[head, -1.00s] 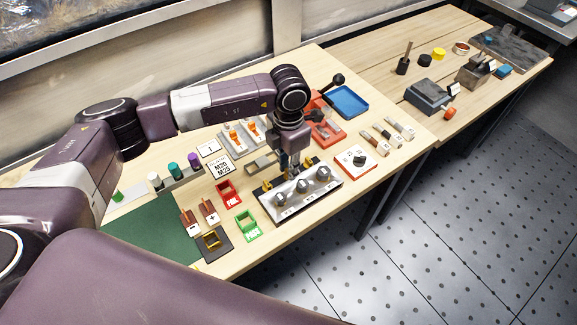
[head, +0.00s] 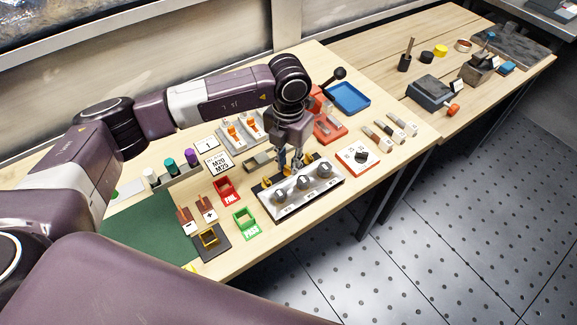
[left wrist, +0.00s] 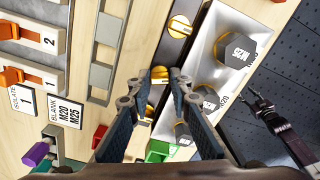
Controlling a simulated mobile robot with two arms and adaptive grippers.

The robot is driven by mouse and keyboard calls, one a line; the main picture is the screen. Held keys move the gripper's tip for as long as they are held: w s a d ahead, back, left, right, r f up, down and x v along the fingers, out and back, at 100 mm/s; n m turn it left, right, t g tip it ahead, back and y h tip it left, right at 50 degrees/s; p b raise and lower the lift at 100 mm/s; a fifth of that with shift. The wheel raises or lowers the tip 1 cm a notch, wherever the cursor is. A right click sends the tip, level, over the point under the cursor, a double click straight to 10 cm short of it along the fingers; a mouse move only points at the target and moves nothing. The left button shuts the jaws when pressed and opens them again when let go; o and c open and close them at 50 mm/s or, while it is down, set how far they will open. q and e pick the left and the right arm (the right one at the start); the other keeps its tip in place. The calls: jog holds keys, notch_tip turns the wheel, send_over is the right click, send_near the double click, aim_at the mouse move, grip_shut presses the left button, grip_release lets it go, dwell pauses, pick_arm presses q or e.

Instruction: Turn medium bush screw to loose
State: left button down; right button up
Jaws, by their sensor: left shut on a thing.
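My left gripper (head: 291,168) points down behind the silver block with three grey knobs (head: 303,181). In the left wrist view its fingers (left wrist: 159,84) are closed around the middle brass slotted screw (left wrist: 159,74), the medium bush screw, whose slotted head shows between the tips. Another brass screw (left wrist: 179,26) sits above it in that view, on the same dark strip. A further brass screw (head: 267,183) shows at the left end in the head view. A dark gripper, probably my right one (left wrist: 260,98), shows small at the right of the left wrist view; its jaw state is unclear.
Red FAIL (head: 227,188) and green PASS (head: 246,222) holders stand left of the block. A white dial plate (head: 358,156) lies to its right. A grey rack with orange switches (head: 240,131) and a blue tray (head: 348,97) are behind. The floor in front is clear.

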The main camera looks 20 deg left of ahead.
pick_arm(q)
jog(key=n+b, duration=0.2)
jog(key=n, duration=0.4)
jog(key=shift+n+b, duration=0.3)
jog(key=shift+b, duration=0.05)
jog(key=n+b, duration=0.1)
jog(key=n, duration=0.2)
jog(key=shift+r+n, duration=0.1)
jog(key=shift+n, duration=1.7)
jog(key=shift+w, duration=0.1)
jog(key=c, duration=2.1)
grip_release()
jog(key=shift+o, duration=0.3)
jog(key=shift+b, duration=0.3)
jog(key=shift+r, duration=0.1)
